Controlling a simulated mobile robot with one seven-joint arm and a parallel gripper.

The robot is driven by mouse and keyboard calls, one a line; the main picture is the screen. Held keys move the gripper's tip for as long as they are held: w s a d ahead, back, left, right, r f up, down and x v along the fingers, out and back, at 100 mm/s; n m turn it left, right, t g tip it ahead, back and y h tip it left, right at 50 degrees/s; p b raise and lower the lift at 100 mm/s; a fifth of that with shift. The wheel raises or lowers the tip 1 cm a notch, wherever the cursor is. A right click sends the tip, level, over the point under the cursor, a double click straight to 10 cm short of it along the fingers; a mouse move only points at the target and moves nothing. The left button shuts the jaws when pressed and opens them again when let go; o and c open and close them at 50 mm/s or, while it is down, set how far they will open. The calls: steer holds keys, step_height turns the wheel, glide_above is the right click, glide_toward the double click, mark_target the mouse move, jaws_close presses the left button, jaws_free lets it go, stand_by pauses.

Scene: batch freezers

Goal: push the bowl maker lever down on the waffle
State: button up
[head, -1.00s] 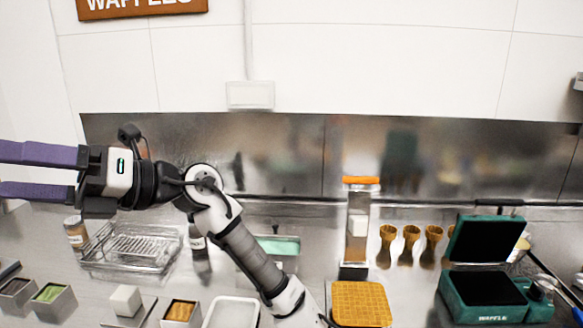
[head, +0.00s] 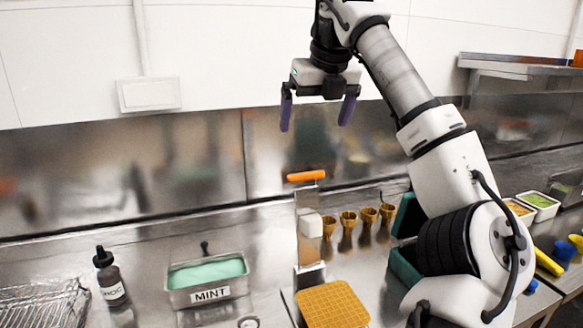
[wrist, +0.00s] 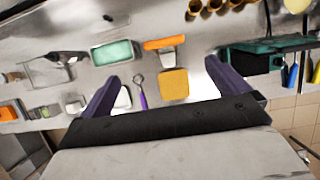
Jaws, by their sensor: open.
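The bowl maker (head: 309,235) is a narrow upright metal stand on the counter, with a white block on it and an orange lever handle (head: 306,176) at its top. The handle also shows in the wrist view (wrist: 164,43). A square golden waffle (head: 332,305) lies flat in front of the stand; the wrist view shows it too (wrist: 174,84). My gripper (head: 316,114) is open and empty, with purple fingers pointing down. In the head view it appears above the orange handle and apart from it.
A mint tub (head: 207,280) and a dark bottle (head: 110,275) stand to the left, beside a wire rack (head: 40,305). Several waffle cones (head: 348,219) stand right of the bowl maker. A green waffle iron (head: 408,215) is partly hidden behind my arm.

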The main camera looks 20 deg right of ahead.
mark_target(307, 173)
steer(key=p+x, duration=0.1)
steer(key=x, duration=0.3)
steer(key=p+x, duration=0.1)
steer(key=x, duration=0.4)
steer(key=p+x, duration=0.1)
steer(key=x, duration=0.3)
steer(key=shift+d+f, duration=0.3)
steer(key=shift+f, duration=0.05)
steer(key=shift+s, duration=0.1)
steer(key=c, duration=1.3)
steer(key=shift+s+f+b, duration=0.1)
steer(key=shift+b, duration=0.2)
